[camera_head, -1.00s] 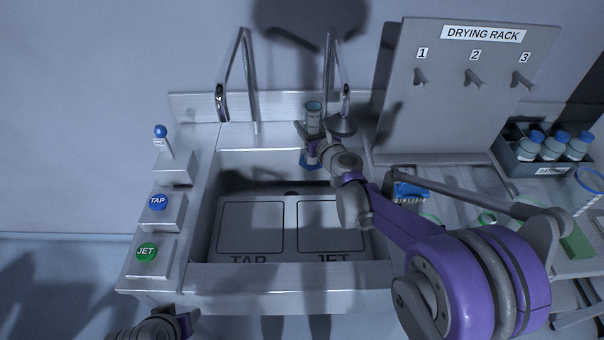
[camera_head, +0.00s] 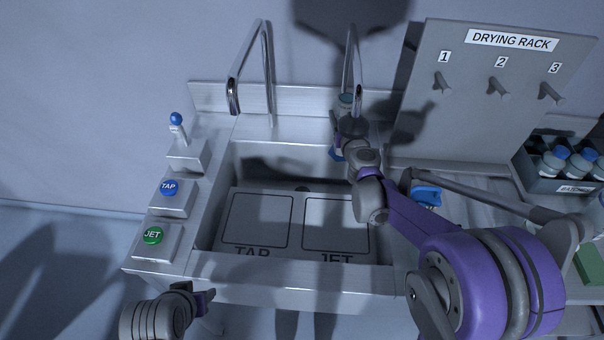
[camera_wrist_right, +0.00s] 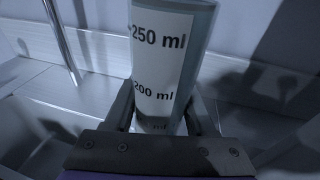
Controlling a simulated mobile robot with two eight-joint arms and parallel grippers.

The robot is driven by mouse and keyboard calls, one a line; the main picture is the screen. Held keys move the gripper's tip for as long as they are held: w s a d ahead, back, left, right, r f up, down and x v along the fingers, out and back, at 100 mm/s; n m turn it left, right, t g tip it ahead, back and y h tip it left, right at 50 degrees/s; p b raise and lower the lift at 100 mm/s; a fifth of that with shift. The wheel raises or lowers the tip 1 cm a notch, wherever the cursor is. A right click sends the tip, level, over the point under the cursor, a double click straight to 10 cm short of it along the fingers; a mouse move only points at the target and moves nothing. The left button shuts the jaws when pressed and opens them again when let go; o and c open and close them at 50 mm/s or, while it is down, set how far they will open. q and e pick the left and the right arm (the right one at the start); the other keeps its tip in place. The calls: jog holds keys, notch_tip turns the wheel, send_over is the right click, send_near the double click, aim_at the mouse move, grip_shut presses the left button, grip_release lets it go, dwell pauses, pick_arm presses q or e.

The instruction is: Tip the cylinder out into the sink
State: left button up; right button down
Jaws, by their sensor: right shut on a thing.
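The measuring cylinder (camera_head: 345,101) is clear, with a blue base that shows just below my right gripper (camera_head: 350,125). It looks about upright over the back right corner of the sink, close to the right spout. My right arm hides much of it. In the right wrist view the cylinder (camera_wrist_right: 172,50) shows its 250 ml and 200 ml marks, and my gripper fingers (camera_wrist_right: 162,112) are shut on it. The sink (camera_head: 232,165) has floor panels marked TAP and JET. My left gripper (camera_head: 207,298) is at the lower left, in front of the counter; its opening is unclear.
The left spout (camera_head: 233,95) and right spout (camera_head: 358,92) arch over the sink. The TAP button (camera_head: 168,187), JET button (camera_head: 153,235) and a blue-topped lever (camera_head: 176,119) line the left counter. A drying rack (camera_head: 490,100) and bottle crate (camera_head: 545,178) stand right.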

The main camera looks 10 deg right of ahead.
pick_arm(q)
jog(key=shift+a+f+b, duration=0.35)
jog(key=shift+f+b, duration=0.05)
jog(key=shift+f, duration=0.15)
pick_arm(e)
jog(key=shift+a+r+n, duration=0.15)
jog(key=shift+r+n, duration=0.1)
jog(key=shift+n, duration=0.45)
pick_arm(q)
jog(key=shift+w+a+f+b, duration=0.15)
jog(key=shift+a+f+b, duration=0.45)
jog(key=shift+f, duration=0.1)
pick_arm(e)
jog(key=shift+a+f+n+h, duration=0.25)
jog(key=shift+f+n+h, duration=0.15)
jog(key=shift+n, duration=0.5)
jog(key=shift+d, duration=0.1)
pick_arm(q)
jog(key=shift+a+f, duration=0.1)
jog(key=shift+a, duration=0.1)
pick_arm(e)
jog(key=shift+a+r, duration=0.15)
jog(key=shift+a, duration=0.05)
